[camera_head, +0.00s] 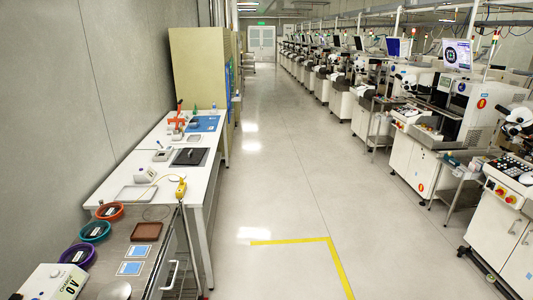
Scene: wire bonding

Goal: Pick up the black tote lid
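A flat black square piece, which looks like the black tote lid (189,157), lies on the white bench (200,187) along the left wall. A thin lighter line or handle-like detail shows on its top. It lies near the bench's right edge, with nothing seen on top of it. My gripper is not in this view, so its state and its distance from the lid do not show.
A white device (145,175), a pale tray (136,193) and a yellow tool (181,188) lie nearer on the bench. A blue mat (206,123) lies beyond. A steel cart (163,264) stands in front. The aisle floor (283,185) is clear; machines line the right.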

